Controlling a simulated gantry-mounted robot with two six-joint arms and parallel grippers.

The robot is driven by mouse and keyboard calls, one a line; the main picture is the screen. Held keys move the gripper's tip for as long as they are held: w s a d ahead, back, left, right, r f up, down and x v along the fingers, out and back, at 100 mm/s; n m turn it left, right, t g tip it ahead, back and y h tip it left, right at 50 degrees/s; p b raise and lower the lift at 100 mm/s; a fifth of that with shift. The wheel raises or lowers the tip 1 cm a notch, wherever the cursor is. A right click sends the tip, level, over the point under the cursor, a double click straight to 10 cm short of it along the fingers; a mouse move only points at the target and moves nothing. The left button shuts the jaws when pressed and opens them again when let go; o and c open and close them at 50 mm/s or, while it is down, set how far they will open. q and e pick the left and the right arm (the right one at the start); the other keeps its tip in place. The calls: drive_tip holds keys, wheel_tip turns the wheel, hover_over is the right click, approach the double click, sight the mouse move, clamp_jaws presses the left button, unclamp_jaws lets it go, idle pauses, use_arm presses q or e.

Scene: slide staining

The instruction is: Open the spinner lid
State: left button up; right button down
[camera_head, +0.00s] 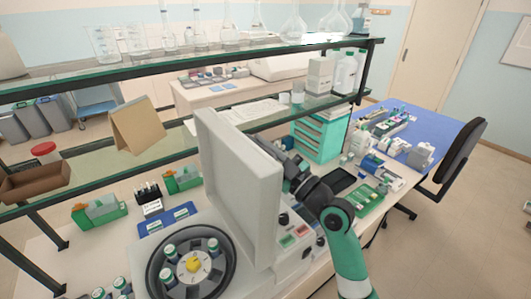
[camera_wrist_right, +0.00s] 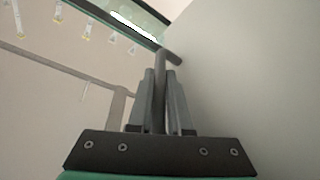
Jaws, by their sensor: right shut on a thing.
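The spinner's pale grey lid (camera_head: 236,180) stands raised, nearly upright, in the head view. Below and left of it the open spinner bowl shows a dark rotor (camera_head: 190,268) with a yellow hub and several capped vials. My right gripper (camera_head: 284,160) is at the far right side of the lid, partly hidden by it. In the right wrist view my right gripper (camera_wrist_right: 160,85) is shut on the lid's grey bar handle (camera_wrist_right: 160,60), with the lid (camera_wrist_right: 260,80) filling the right side. My left gripper is not in view.
A glass shelf (camera_head: 120,72) with glassware runs across above the bench. The spinner's control panel (camera_head: 298,235) and a green tray (camera_head: 366,200) are to the right.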

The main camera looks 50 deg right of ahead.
drive_tip(key=shift+d+f, duration=0.1)
idle(0.3)
drive_tip(key=c, duration=1.1)
unclamp_jaws()
drive_tip(key=b+v, duration=0.2)
drive_tip(key=v, duration=0.9)
drive_tip(key=shift+s+f, duration=0.1)
drive_tip(key=shift+s, duration=0.15)
